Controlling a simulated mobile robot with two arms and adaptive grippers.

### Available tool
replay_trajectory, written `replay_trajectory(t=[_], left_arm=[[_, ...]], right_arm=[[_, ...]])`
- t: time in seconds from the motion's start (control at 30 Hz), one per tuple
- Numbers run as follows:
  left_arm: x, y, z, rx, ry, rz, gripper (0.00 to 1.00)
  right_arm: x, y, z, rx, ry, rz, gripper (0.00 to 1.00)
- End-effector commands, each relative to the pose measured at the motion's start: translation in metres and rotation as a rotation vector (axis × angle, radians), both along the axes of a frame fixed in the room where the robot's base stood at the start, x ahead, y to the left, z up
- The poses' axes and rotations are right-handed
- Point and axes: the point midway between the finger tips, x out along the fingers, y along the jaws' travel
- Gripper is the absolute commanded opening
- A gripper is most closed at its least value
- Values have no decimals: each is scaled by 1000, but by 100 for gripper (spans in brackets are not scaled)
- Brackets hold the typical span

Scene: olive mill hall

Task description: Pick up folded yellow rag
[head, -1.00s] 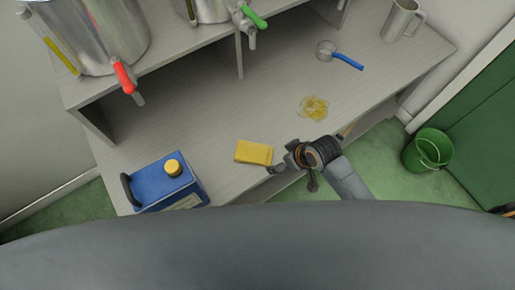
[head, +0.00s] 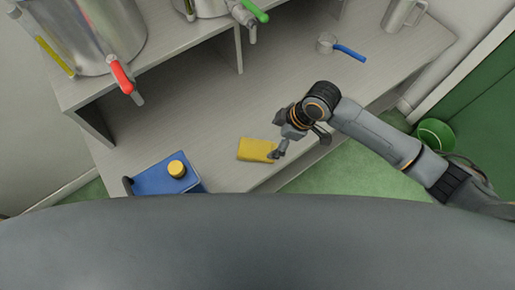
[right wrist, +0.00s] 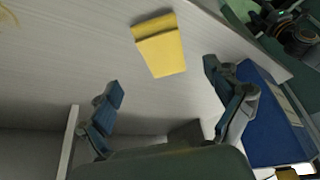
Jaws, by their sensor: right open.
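The folded yellow rag (head: 257,149) lies flat on the grey bench near its front edge. In the right wrist view the rag (right wrist: 160,45) lies beyond the open fingers, roughly between their lines. My right gripper (head: 300,147) is open and empty just right of the rag, with one finger close to the rag's right end in the head view. In the right wrist view its two fingers (right wrist: 163,85) are spread wide, with nothing between them. My left gripper is not in view.
A blue canister (head: 150,183) with a yellow cap stands left of the rag. A blue-handled strainer or scoop (head: 348,52) and a metal jug (head: 402,14) are at the back right. Steel tanks (head: 95,35) stand on a raised shelf. A green bucket (head: 436,133) is on the floor.

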Motion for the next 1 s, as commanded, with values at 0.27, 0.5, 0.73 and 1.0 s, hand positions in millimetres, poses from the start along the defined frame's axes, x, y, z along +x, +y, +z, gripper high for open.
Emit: replay_trajectory(t=[0.27, 0.5, 0.73, 1.0], left_arm=[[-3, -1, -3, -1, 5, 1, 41], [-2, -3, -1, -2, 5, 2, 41], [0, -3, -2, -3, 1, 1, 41], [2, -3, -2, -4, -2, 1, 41]], right_arm=[[2, 14, -32, 1, 0, 0, 91], [0, 26, -57, 1, 3, -2, 91], [3, 35, -80, 2, -2, -2, 91], [3, 35, -81, 1, -2, -2, 82]])
